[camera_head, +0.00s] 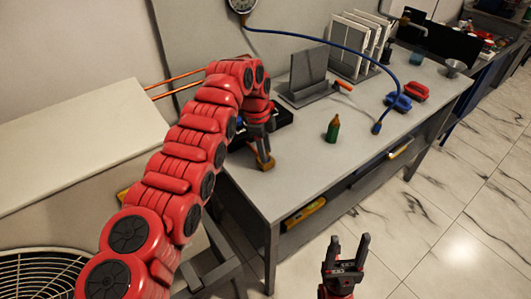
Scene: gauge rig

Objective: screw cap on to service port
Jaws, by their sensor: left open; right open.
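My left arm reaches across the bench, and its gripper (262,150) points down close to the bench top near the left edge. Its jaws are open. A small brass-yellow piece (265,163) is at its fingertips; I cannot tell whether it is the cap or whether it touches the bench. Two copper pipes (175,90) run along the wall and pass behind my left arm. I cannot make out a service port; my arm may hide it. My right gripper (348,254) is open and empty, pointing up over the floor in front of the bench.
On the grey bench (310,175) are a green bottle (333,130), a grey stand (308,75), and blue (399,102) and red (416,91) objects. A blue hose (340,46) runs from a gauge (242,4) to the bench. The front middle of the bench is clear.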

